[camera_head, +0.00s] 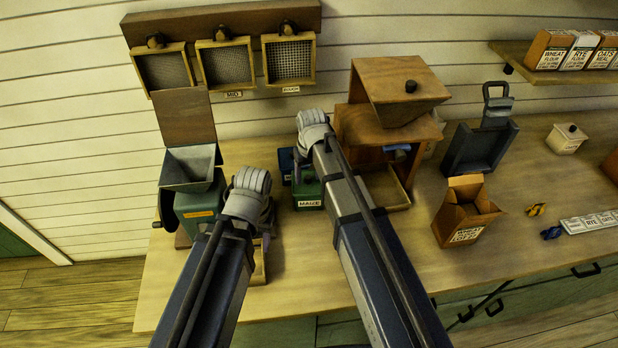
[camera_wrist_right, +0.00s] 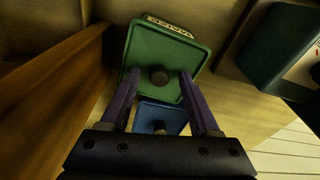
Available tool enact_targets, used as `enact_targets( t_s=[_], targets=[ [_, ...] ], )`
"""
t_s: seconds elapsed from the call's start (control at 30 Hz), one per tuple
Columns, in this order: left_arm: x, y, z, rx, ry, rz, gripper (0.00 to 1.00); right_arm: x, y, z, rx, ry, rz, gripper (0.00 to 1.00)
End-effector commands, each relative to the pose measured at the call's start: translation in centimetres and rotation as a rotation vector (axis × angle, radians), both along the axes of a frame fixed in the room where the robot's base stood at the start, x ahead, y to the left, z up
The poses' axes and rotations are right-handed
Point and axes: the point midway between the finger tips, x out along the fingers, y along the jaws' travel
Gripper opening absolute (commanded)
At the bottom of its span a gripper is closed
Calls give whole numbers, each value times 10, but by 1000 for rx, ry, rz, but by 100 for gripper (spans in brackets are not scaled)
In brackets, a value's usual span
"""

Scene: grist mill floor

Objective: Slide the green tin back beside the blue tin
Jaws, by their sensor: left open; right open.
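The green tin (camera_head: 309,193), labelled MAIZE, stands on the bench and is partly covered by my right arm in the head view. The blue tin (camera_head: 286,160) is behind it and slightly left, mostly hidden. In the right wrist view, the green tin (camera_wrist_right: 147,48) shows a dark round lid knob, and the blue tin (camera_wrist_right: 150,112) is close behind it. My right gripper (camera_wrist_right: 160,76) is open above the green tin, its fingers on either side of the knob; contact is unclear. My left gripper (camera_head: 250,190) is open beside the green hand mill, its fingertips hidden.
A green hand mill (camera_head: 198,203) with a grey hopper stands left. A wooden mill (camera_head: 365,125) stands close right of the tins. A wheat flour box (camera_head: 462,222) and dark scoop-like stand (camera_head: 480,145) are further right. Bare bench (camera_head: 300,260) lies in front of the tins.

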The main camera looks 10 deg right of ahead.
Motion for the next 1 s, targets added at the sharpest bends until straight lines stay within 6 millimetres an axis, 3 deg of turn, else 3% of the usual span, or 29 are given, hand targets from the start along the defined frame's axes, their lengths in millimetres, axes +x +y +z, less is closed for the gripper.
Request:
enact_targets(
  t_s=[0.47,1.0],
  targets=[
    [0,0,10,0,0,0,50,-2,0,10,0,0,0,62],
    [0,0,71,0,0,0,50,-15,-3,71,-1,0,-4,62]
  ],
)
